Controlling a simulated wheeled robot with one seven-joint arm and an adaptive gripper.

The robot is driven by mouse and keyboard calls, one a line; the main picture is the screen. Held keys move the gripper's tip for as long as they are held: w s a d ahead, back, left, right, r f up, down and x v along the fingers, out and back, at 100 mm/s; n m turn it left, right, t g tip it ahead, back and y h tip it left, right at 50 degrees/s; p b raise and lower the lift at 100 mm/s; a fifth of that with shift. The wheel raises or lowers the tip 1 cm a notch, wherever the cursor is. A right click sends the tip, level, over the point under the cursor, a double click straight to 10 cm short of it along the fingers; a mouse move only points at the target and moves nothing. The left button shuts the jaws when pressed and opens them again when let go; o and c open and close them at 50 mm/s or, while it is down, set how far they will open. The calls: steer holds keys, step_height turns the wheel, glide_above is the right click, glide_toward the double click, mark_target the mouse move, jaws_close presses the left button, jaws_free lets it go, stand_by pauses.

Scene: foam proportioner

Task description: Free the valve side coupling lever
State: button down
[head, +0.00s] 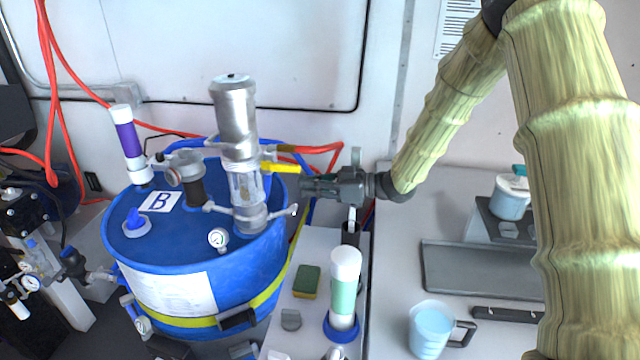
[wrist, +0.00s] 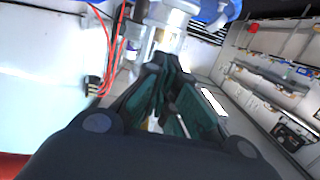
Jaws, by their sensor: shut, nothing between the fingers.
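A silver pump (head: 236,120) stands upright on the blue drum (head: 200,255) marked B. A yellow lever (head: 281,167) sticks out to the right from the pump's side. A small silver arm (head: 283,213) sticks out lower on the pump. I cannot tell which part is the valve side coupling lever. My gripper (head: 304,187) is shut and empty, just right of the pump and slightly below the yellow lever. In the wrist view its fingers (wrist: 168,68) point at the pump body (wrist: 160,30); the lever does not show clearly there.
Orange-red hoses (head: 320,149) run behind the pump. A gauge (head: 218,238) sits at the pump's front. A white and green bottle (head: 344,290), a sponge (head: 306,281) and a beaker (head: 430,328) stand lower right. A grey tray (head: 480,270) lies on the right bench.

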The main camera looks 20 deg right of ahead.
mark_target(294, 207)
steer(key=p+x, duration=0.1)
steer(key=x, duration=0.3)
steer(key=shift+a+r, duration=0.1)
steer(key=shift+a, duration=0.15)
step_height(294, 207, down, 2)
steer(key=shift+d+f+p, duration=0.15)
steer(key=shift+p, duration=0.6)
steer(key=shift+s+d+f, duration=0.1)
steer(key=shift+d+f, duration=0.05)
steer(key=shift+f, duration=0.25)
steer(key=shift+s+d+f, duration=0.1)
steer(key=shift+d+f, duration=0.05)
steer(key=shift+f, duration=0.25)
steer(key=shift+d, duration=0.1)
